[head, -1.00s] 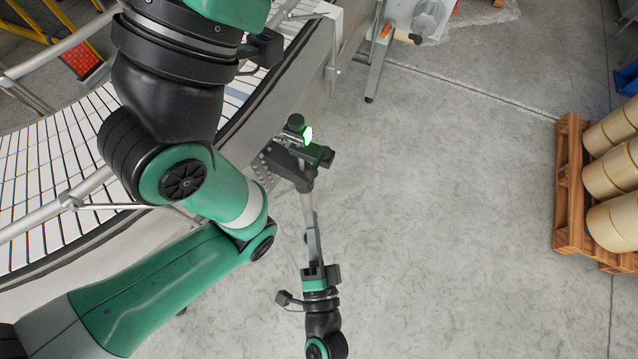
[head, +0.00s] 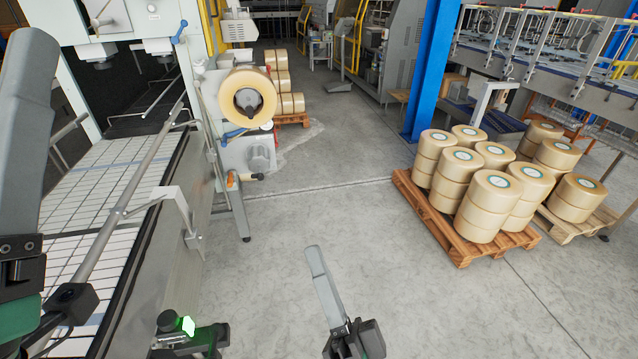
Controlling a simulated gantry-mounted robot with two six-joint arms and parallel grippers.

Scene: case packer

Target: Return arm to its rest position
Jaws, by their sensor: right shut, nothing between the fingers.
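My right gripper (head: 315,255) shows at the bottom centre of the head view. Its grey fingers lie together, pointing up and slightly left in the picture, over bare floor, with nothing held. Its dark body is cut off by the bottom edge. My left gripper (head: 32,50) is large and close at the left edge. Only one broad grey finger side and part of the dark and green wrist show, so whether its jaws are open is hidden. I cannot tell which arm the task means.
A white-slatted conveyor (head: 130,155) with a metal side rail runs along the left. A green-lit sensor (head: 187,326) stands low beside it. A tape roll (head: 262,87) is mounted on the machine behind. Pallets of rolls (head: 455,240) stand right. The middle floor is clear.

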